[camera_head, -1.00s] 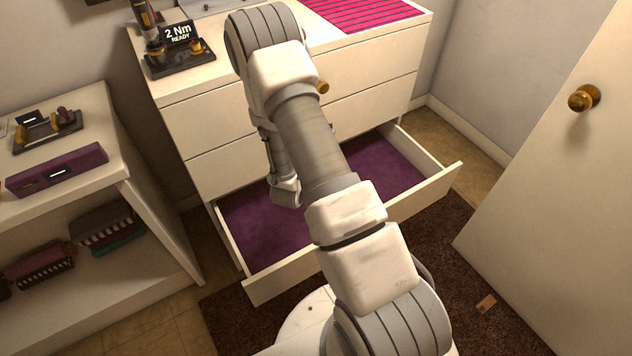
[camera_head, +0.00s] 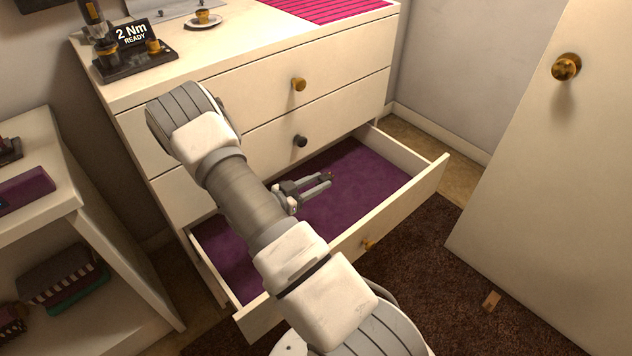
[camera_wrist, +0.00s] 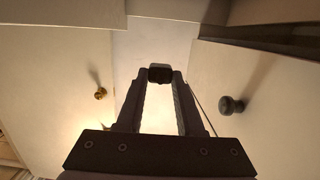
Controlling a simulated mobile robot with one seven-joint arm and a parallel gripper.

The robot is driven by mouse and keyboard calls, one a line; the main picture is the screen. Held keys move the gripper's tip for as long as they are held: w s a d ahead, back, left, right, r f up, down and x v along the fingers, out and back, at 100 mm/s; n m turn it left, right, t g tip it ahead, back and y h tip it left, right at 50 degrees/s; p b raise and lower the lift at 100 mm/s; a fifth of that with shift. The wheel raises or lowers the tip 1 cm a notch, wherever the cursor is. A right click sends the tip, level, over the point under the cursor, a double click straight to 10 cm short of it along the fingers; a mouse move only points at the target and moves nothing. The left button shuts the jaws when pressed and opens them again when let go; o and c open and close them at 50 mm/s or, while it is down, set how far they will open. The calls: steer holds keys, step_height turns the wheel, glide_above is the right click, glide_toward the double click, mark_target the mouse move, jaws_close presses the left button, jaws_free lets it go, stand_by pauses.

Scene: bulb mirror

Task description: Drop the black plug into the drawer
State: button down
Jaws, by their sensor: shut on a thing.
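My gripper (camera_head: 324,181) is over the open bottom drawer (camera_head: 398,211), in front of the chest. In the wrist view the fingers (camera_wrist: 160,80) are shut on a small dark piece, the black plug (camera_wrist: 160,72), at their tips. In the head view the plug is too small to make out clearly. The drawer has a purple lining and looks empty where it shows. My arm hides part of its left side. The gap between the plug and the drawer floor cannot be told.
The drawers above are closed, with a brass knob (camera_head: 299,84) and a dark knob (camera_head: 300,141). A white door (camera_head: 545,200) stands at the right. A shelf unit (camera_head: 40,150) is at the left.

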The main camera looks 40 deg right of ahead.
step_height(320, 180, down, 4)
steer(key=shift+r+b, duration=0.15)
steer(key=shift+b, duration=0.9)
steer(key=shift+c, duration=2.3)
jaws_free()
steer(key=a+r+p, duration=0.1)
steer(key=a+p, duration=0.1)
steer(key=a, duration=0.6)
steer(key=s+a+r+p, duration=0.1)
steer(key=a+p, duration=0.1)
steer(key=a, duration=0.7)
steer(key=shift+s+r, duration=0.15)
steer(key=shift+r, duration=0.15)
steer(key=shift+a, duration=0.1)
